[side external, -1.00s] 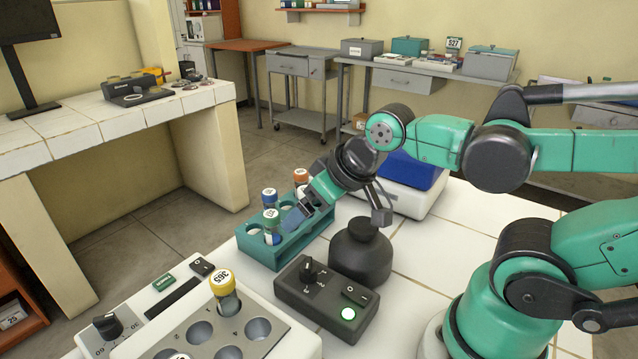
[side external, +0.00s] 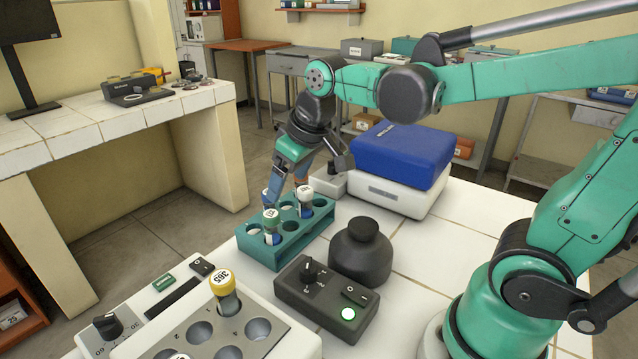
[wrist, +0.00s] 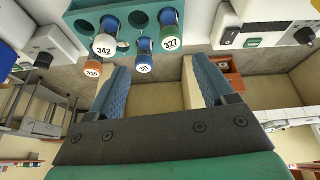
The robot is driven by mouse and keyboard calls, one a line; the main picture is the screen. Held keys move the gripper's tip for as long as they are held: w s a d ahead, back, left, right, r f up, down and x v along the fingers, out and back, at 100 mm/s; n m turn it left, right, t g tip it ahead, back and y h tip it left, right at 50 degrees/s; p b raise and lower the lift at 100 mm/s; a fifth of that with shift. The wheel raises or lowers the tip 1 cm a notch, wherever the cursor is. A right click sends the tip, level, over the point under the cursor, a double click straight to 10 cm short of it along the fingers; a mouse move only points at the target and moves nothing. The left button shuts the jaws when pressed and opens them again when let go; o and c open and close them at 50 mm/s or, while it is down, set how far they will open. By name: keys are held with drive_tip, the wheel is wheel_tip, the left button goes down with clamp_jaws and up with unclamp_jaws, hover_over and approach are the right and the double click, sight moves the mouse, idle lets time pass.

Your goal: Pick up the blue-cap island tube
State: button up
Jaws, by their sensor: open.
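The blue-cap tube stands in the teal rack (side external: 262,257); its blue cap (side external: 265,196) shows only partly at the rack's far left, beside my finger. In the wrist view the blue cap (wrist: 144,67), marked 311, lies between my two blue fingers, nearer the left one. My gripper (side external: 273,197) is open and empty, pointing down over the far side of the rack. It also shows in the wrist view (wrist: 162,75). No contact with the tube can be made out.
Neighbouring tubes have a green cap (side external: 271,217), a white cap (side external: 304,191) and an orange cap (wrist: 93,68). A dark round bottle (side external: 360,252), a control box (side external: 327,300) and a blue-lidded device (side external: 402,158) stand close by. A yellow-cap tube (side external: 222,283) stands in the front block.

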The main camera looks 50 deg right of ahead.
drive_tip(key=w+d+f+g, duration=0.1)
drive_tip(key=w, duration=0.1)
drive_tip(key=w+d+f+g, duration=0.1)
drive_tip(key=w, duration=0.2)
drive_tip(key=w+d+f+n+g, duration=0.1)
drive_tip(key=w, duration=0.1)
drive_tip(key=shift+w+f, duration=0.15)
drive_tip(key=shift+f, duration=0.2)
drive_tip(key=shift+w+d+f, duration=0.1)
drive_tip(key=shift+w+f, duration=0.05)
drive_tip(key=shift+f, duration=0.1)
drive_tip(key=shift+w+f, duration=0.2)
drive_tip(key=shift+f, duration=1.2)
drive_tip(key=shift+w+f, duration=0.2)
drive_tip(key=shift+f, duration=1.2)
clamp_jaws()
